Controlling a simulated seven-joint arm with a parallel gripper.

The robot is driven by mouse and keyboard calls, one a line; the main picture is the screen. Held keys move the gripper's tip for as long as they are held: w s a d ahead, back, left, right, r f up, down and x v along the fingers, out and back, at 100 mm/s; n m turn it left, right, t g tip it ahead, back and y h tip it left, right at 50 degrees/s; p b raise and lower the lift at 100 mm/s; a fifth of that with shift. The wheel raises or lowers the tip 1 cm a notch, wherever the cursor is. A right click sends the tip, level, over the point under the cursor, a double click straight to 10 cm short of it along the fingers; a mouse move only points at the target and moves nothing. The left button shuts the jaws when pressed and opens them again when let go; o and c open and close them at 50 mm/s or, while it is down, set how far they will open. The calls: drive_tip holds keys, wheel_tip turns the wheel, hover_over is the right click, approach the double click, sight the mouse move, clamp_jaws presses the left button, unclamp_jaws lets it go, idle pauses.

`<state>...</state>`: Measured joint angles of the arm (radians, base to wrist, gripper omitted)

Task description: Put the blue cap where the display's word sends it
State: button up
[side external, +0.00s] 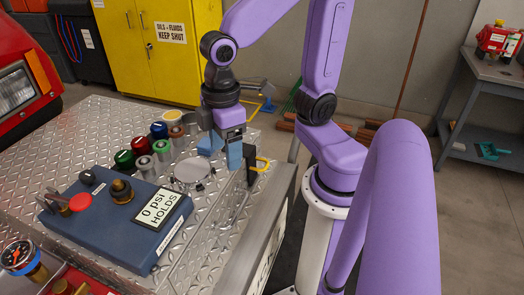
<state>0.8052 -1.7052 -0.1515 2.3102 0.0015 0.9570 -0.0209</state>
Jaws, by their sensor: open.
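The blue cap (159,130) stands in a cluster of coloured caps on the metal diamond-plate top, between the red cap (141,139) and the brown cap (177,131). The display (160,210) is a white panel on the blue box (105,225) and reads "0 psi HOLDS". My gripper (222,150) is open, with its blue fingers pointing down, to the right of the caps and apart from the blue cap. Nothing shows between its fingers.
Green (125,159), yellow-topped (172,118) and grey caps (145,165) crowd the blue one. A pressure gauge (17,256) is at front left.

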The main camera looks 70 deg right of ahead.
drive_tip(key=s+d+f+n, duration=0.1)
drive_tip(key=s+d+n, duration=0.1)
drive_tip(key=s, duration=0.5)
drive_tip(key=shift+d+f, duration=0.3)
drive_tip(key=shift+d, duration=0.05)
idle(0.8)
